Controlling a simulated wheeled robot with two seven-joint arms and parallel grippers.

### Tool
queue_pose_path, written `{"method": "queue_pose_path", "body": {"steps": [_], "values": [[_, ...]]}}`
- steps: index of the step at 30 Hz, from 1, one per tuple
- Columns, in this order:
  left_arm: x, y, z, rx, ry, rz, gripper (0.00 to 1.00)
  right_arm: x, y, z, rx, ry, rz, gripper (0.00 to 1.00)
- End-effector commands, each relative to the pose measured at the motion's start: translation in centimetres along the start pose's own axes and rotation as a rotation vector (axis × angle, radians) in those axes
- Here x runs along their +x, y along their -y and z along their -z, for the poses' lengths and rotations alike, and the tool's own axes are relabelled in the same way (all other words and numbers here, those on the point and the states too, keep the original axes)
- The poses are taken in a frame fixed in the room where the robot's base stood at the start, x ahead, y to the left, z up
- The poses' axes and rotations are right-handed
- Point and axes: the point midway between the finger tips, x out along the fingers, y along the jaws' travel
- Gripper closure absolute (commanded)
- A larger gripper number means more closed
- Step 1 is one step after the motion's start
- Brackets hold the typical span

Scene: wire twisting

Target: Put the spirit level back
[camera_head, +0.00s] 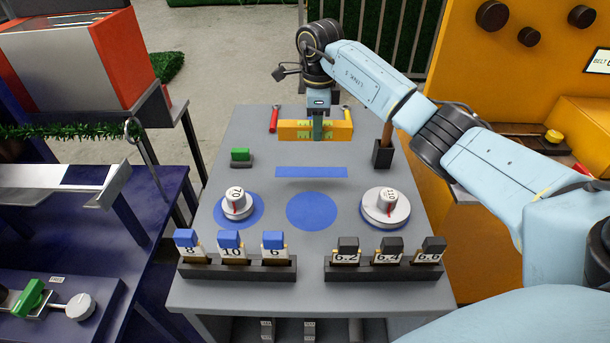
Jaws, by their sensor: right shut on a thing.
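The spirit level (340,131) is a yellow bar at the back middle of the grey table, lying left to right. My right gripper (317,129) comes down from above and is shut on its middle. I cannot tell whether the level touches the table or is a little above it. A blue rectangular marking (311,172) lies bare on the table, nearer to me than the level. My left gripper is not in view.
A dark holder (383,154) stands right and a green block (240,155) left. Two dials (237,204) (386,207) flank a blue circle (311,211). Numbered blocks stand in racks (237,269) (382,273) along the front.

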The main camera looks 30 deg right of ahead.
Motion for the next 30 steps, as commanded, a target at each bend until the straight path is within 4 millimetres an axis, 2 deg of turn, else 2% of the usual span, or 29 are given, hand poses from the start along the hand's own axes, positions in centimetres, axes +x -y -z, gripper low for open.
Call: {"method": "queue_pose_path", "body": {"steps": [1, 3, 5, 13, 20, 25, 30], "values": [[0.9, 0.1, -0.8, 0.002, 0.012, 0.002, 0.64, 0.9, 0.0, 0.0, -0.001, 0.001, 0.001, 1.0], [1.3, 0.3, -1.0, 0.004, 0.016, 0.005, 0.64, 1.3, 0.0, 0.0, -0.001, 0.001, 0.001, 1.0], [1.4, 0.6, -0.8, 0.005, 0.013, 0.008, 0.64, 1.8, 0.0, -0.1, -0.001, 0.001, -0.001, 1.0], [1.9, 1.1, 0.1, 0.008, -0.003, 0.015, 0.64, 6.5, -0.1, -0.1, -0.001, 0.001, -0.003, 1.0], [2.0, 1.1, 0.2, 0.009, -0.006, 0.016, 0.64, 8.3, 0.0, 0.0, 0.0, 0.001, 0.0, 1.0], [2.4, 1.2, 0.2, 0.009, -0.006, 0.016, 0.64, 10.8, -0.1, -0.1, 0.0, 0.001, -0.002, 1.0], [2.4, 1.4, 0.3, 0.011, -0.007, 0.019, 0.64, 11.3, 0.0, -0.1, -0.001, 0.001, 0.002, 1.0]]}}
